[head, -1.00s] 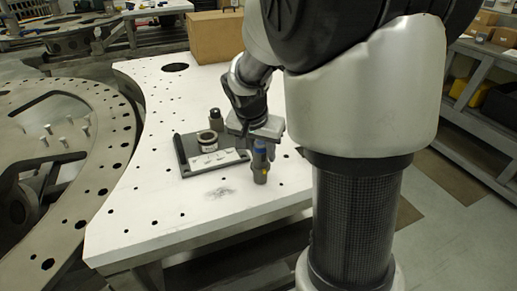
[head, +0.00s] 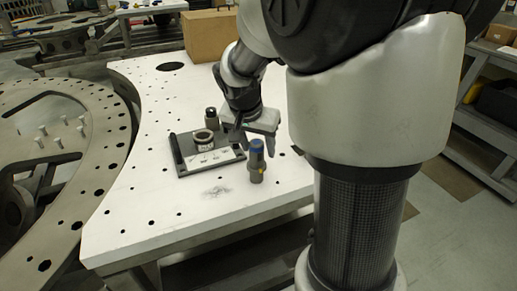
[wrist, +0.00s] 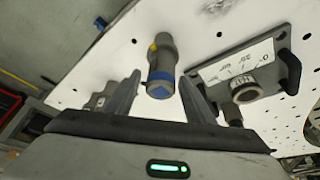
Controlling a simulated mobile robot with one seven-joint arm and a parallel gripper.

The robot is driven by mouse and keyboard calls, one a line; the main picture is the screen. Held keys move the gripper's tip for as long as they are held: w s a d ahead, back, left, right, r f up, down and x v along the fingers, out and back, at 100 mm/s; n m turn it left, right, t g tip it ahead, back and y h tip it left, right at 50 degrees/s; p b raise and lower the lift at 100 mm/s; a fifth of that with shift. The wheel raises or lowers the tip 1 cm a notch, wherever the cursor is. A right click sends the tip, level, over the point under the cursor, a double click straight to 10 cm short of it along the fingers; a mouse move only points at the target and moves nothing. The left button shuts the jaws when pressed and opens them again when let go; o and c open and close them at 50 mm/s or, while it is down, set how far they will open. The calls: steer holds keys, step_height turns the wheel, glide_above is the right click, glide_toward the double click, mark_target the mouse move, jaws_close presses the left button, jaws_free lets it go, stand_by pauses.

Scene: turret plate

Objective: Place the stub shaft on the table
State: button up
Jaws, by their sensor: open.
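The stub shaft (head: 257,168), a grey cylinder with a blue band at its top and a small yellow mark, stands upright on the white table (head: 160,226), in front of the fixture. My gripper (head: 255,141) is open and empty, behind and slightly above the shaft's top. In the wrist view the shaft (wrist: 162,62) shows just beyond the spread fingers (wrist: 160,88), its blue end toward me. The fingers do not appear to touch it.
A dark fixture (head: 179,163) with a white scale plate and a ring (head: 203,143) sits left of the shaft. A dark-topped cylinder (head: 211,119) stands behind it. A cardboard box (head: 208,38) stands at the table's back. The table's front left is clear.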

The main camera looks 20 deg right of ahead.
mark_target(253, 170)
steer(key=v, duration=0.9)
steer(key=s+a+r+n+t+y, duration=0.1)
steer(key=s+a+n, duration=0.3)
steer(key=s, duration=0.5)
steer(key=s+a+n+t+y, duration=0.1)
steer(key=s+a+n, duration=0.3)
steer(key=s, duration=0.5)
steer(key=shift+r+n+y+p, duration=0.4)
steer(key=shift+n+y, duration=0.1)
steer(key=shift+y, duration=0.1)
